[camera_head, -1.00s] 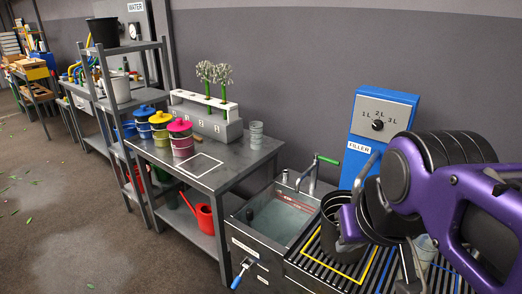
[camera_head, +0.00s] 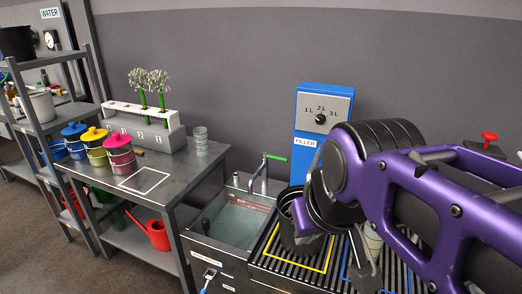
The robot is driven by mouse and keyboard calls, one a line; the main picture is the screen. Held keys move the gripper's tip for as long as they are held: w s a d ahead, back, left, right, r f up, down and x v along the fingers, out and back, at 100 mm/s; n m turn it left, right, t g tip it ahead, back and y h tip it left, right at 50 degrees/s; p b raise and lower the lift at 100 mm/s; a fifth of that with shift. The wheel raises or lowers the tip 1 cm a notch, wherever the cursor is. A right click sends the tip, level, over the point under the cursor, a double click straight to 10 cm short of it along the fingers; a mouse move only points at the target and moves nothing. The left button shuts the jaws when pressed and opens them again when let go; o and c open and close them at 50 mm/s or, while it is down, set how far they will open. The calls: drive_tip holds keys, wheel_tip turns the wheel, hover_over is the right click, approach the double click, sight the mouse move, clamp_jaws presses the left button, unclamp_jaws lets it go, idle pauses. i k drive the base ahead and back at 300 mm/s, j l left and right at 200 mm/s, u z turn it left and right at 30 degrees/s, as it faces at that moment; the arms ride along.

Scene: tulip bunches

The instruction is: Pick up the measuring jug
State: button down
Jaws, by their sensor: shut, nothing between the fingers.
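A pale, see-through vessel (camera_head: 373,238), which may be the measuring jug, stands on the slatted rack at the blue-marked spot. My arm hides most of it, and I cannot make out a handle or scale. My gripper (camera_head: 366,272) hangs at the end of my purple arm, in front of the rack and close to this vessel in the picture. It is shut and empty. Its fingers are partly hidden by the arm, and I cannot tell whether it touches anything.
The blue filler (camera_head: 309,125) rises behind. A sink (camera_head: 240,222) with a green-handled tap is left. The grey table (camera_head: 190,175) holds lidded pots, clear stacked cups (camera_head: 200,140) and a flower rack.

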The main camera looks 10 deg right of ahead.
sight(375, 243)
drive_tip(key=j+z, duration=0.1)
drive_tip(key=z, duration=0.8)
drive_tip(key=l+z, duration=0.2)
drive_tip(key=i+l, duration=0.05)
